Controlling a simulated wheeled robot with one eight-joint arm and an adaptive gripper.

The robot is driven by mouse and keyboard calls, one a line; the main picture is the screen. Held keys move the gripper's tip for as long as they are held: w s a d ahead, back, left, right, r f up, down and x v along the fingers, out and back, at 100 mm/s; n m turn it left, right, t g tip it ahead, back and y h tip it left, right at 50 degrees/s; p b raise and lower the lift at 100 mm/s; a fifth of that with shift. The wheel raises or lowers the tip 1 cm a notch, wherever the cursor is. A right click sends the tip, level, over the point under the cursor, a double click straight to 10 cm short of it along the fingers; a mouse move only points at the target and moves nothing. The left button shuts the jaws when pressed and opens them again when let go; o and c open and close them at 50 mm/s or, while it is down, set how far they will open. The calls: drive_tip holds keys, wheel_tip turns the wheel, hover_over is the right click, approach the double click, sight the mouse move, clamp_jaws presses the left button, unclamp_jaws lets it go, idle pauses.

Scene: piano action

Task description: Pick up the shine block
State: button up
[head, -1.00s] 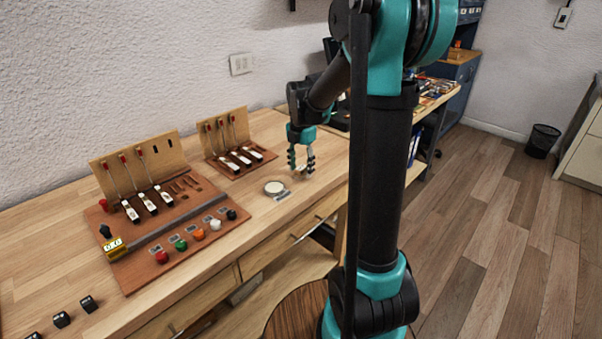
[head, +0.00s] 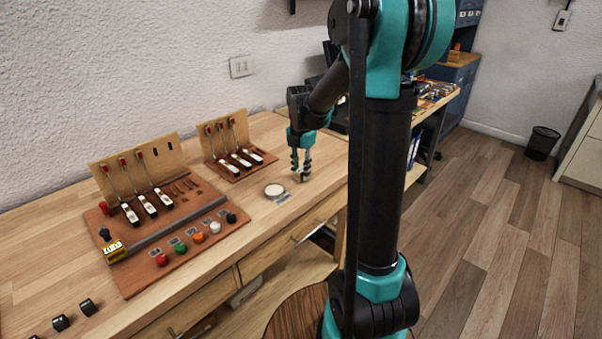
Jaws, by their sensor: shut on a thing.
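My gripper (head: 300,174) points down low over the wooden bench, just right of a round pale disc. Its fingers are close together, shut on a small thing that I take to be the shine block. The block is almost wholly hidden by the fingers, so its shape and its contact with the bench cannot be told.
The round pale disc (head: 274,190) lies on the bench (head: 262,222) with a small label beside it. A small key model (head: 238,160) stands behind to the left. A larger board (head: 130,275) with keys and coloured knobs is further left. Black blocks (head: 60,322) lie front left.

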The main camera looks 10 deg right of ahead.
sight(301, 170)
wheel_tip(301, 170, up, 20)
idle(0.5)
